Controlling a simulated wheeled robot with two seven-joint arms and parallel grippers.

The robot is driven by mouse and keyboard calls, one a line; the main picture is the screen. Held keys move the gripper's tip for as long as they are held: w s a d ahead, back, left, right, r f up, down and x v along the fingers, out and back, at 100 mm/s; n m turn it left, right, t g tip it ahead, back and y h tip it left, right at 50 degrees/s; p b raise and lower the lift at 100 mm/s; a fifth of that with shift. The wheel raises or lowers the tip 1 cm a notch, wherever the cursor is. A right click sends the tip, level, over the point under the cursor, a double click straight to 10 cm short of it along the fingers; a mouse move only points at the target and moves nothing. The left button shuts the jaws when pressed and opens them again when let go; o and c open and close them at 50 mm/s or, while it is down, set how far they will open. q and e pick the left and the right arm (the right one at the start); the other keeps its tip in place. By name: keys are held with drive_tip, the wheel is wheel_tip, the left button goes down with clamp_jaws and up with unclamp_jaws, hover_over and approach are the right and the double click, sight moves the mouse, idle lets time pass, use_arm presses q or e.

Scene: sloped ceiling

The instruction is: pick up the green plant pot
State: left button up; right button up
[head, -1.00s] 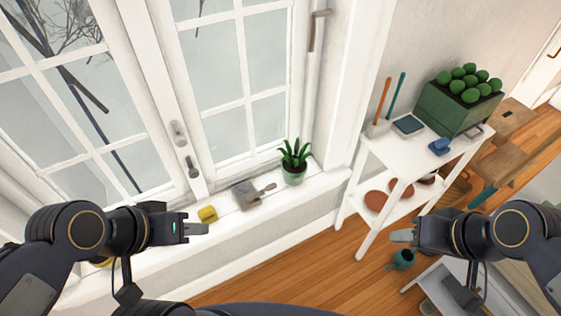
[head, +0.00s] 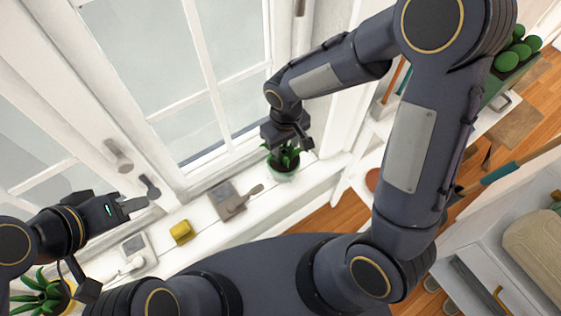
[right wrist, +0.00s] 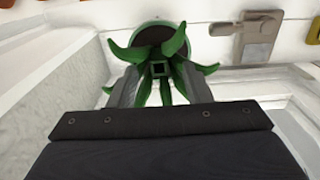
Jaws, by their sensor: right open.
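The green plant pot (head: 284,176) stands upright on the white windowsill, with dark green pointed leaves. In the head view my right gripper (head: 287,146) is right above it and covers part of the plant. In the right wrist view the pot (right wrist: 160,29) is beyond the fingertips, and the leaves reach between the two fingers. My right gripper (right wrist: 157,78) is open, with a finger on each side of the leaves. Whether the fingers touch the leaves is unclear. My left gripper (head: 136,205) is over the left part of the sill, away from the pot; its jaw gap is unclear.
A plant in a yellow pot (head: 66,299) is at the lower left. The window stands behind the sill. A white shelf (head: 353,172) is right of it.

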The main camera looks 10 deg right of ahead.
sight(284, 153)
drive_tip(key=f, duration=0.5)
drive_tip(key=shift+w+f, duration=0.1)
drive_tip(key=shift+w, duration=0.3)
drive_tip(key=shift+c, duration=0.5)
clamp_jaws()
idle(0.5)
